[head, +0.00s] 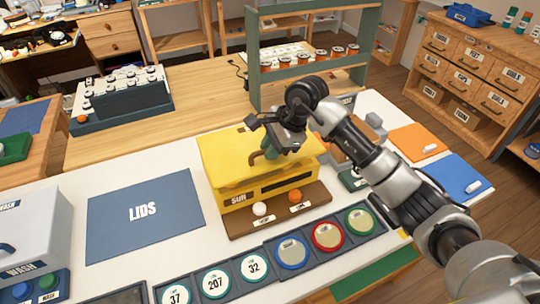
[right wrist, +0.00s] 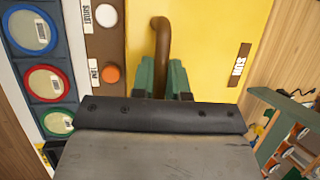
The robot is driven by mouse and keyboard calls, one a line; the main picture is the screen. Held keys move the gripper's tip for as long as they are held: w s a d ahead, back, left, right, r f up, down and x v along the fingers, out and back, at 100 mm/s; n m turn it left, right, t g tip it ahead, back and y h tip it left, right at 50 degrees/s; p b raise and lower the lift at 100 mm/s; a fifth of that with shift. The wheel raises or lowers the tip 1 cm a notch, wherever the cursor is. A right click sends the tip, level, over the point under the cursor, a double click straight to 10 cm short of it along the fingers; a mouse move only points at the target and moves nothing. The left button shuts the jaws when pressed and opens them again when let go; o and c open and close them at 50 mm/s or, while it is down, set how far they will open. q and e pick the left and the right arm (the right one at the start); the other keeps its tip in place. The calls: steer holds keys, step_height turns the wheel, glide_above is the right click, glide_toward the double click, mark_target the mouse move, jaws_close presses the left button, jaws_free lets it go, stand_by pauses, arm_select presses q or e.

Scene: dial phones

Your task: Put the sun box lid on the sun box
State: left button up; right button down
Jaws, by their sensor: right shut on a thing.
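The sun box (head: 225,204) is yellow, with a SUN label and a dark slot on its front, and stands on a brown base. The yellow sun box lid (head: 222,157) lies over the top of the box. I cannot tell whether it is fully seated or slightly above it. My right gripper (head: 268,146) is shut on the lid's brown handle. In the right wrist view the handle (right wrist: 160,45) stands between the green fingertips, with the yellow lid (right wrist: 210,40) around it. My left gripper is not in view.
A dark LIDS mat (head: 145,215) lies bare to the left. A grey WASH box (head: 35,220) stands at the left edge. Round dials (head: 327,236) line the front. A green rack (head: 312,62) stands behind. Orange (head: 415,142) and blue (head: 452,176) mats lie right.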

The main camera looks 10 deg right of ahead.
steer(key=shift+w+a+f, duration=0.1)
steer(key=shift+w+a, duration=0.05)
steer(key=shift+w, duration=0.05)
steer(key=shift+f, duration=0.35)
step_height(320, 180, down, 2)
steer(key=shift+f+p, duration=0.25)
steer(key=shift+p, duration=0.3)
steer(key=shift+f, duration=0.4)
steer(key=shift+f, duration=0.1)
steer(key=c, duration=1.1)
jaws_free()
